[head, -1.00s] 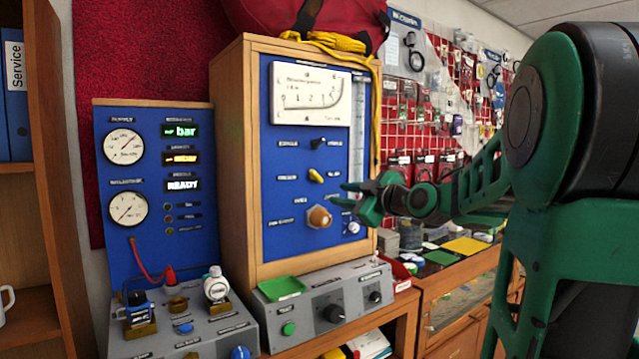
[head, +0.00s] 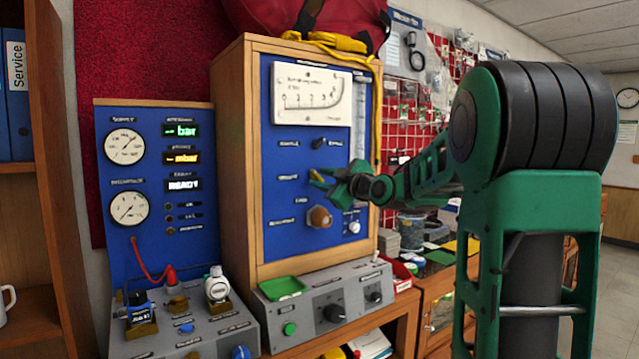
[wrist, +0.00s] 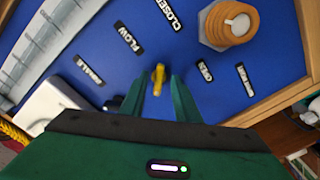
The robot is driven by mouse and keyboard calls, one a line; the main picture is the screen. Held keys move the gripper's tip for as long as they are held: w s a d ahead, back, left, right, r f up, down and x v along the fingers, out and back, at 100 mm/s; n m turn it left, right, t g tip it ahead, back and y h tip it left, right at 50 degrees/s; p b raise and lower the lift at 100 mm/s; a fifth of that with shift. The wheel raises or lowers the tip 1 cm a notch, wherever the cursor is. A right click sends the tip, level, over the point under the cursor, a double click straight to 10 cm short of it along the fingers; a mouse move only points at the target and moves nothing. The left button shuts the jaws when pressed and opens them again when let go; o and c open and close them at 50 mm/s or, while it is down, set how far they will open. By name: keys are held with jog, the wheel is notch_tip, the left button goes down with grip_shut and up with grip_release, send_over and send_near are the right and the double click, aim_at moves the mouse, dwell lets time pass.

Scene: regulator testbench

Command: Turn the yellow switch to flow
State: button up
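The yellow switch (wrist: 158,78) stands out from the blue panel (wrist: 85,70) in the wrist view, a small lever in line with the gap between my fingers. In the head view the yellow switch (head: 316,175) is partly covered by my fingertips. My gripper (wrist: 157,92) is open, one green finger on each side of the switch, with blue showing between. Whether either finger touches the switch I cannot tell. In the head view my gripper (head: 324,182) is at the panel's right half. A "FLOW" label (wrist: 129,37) is up and left of the switch in the wrist view.
A large orange-brown knob (head: 319,217) sits just below the switch. A small black switch (head: 319,143) and a white dial gauge (head: 312,96) are above. A white knob (head: 354,227) is at lower right. The wooden cabinet frame (head: 236,160) borders the panel.

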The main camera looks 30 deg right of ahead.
jog(key=shift+w, duration=0.1)
grip_shut()
